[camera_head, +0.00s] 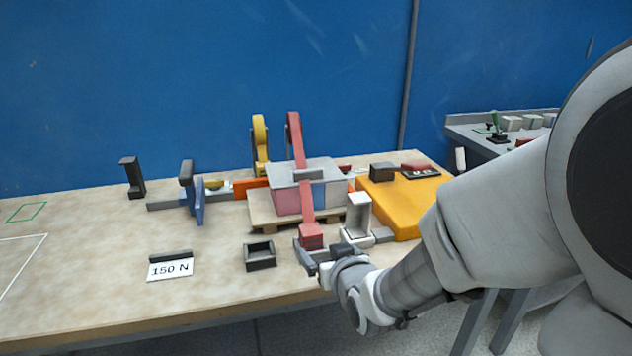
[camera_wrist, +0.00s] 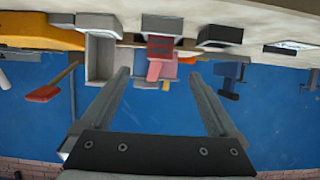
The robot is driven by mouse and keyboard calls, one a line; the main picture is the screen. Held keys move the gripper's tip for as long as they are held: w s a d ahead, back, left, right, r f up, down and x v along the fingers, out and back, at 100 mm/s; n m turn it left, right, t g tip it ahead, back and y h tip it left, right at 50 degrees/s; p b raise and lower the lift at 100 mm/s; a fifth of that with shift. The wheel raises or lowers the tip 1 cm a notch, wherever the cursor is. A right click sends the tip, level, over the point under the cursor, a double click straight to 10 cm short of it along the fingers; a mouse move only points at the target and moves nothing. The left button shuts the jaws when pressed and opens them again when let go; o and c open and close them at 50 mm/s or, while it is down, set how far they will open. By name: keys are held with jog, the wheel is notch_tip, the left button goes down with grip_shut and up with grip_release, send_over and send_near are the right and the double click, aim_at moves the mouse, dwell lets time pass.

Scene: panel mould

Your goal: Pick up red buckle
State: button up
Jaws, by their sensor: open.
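The red buckle (camera_head: 312,236) is a blocky red piece at the lower front end of a red strap (camera_head: 306,195) that runs over a grey-topped, pink and blue load. In the wrist view the buckle (camera_wrist: 160,46) shows ahead, between the lines of the two fingers. My gripper (camera_head: 308,260) is at the table's front edge, just in front of and below the buckle in the head view. Its fingers (camera_wrist: 158,73) are spread in the wrist view with nothing between them. The gripper's nearer parts hide some of the table edge.
A white L-shaped bracket (camera_head: 357,220) stands close right of the buckle, and a dark open box (camera_head: 260,256) stands left. The load sits on a wooden pallet (camera_head: 262,214). A yellow-orange block (camera_head: 400,205) lies right. A "150 N" sign (camera_head: 170,268) stands front left.

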aim_at(314, 239)
jog(key=shift+p+x, duration=1.25)
jog(key=shift+p, duration=1.4)
jog(key=b+x, duration=0.1)
jog(key=x, duration=0.3)
jog(key=shift+f, duration=0.15)
jog(key=shift+b+x, duration=0.35)
jog(key=shift+x, duration=2.75)
jog(key=shift+d+f, duration=0.1)
grip_shut()
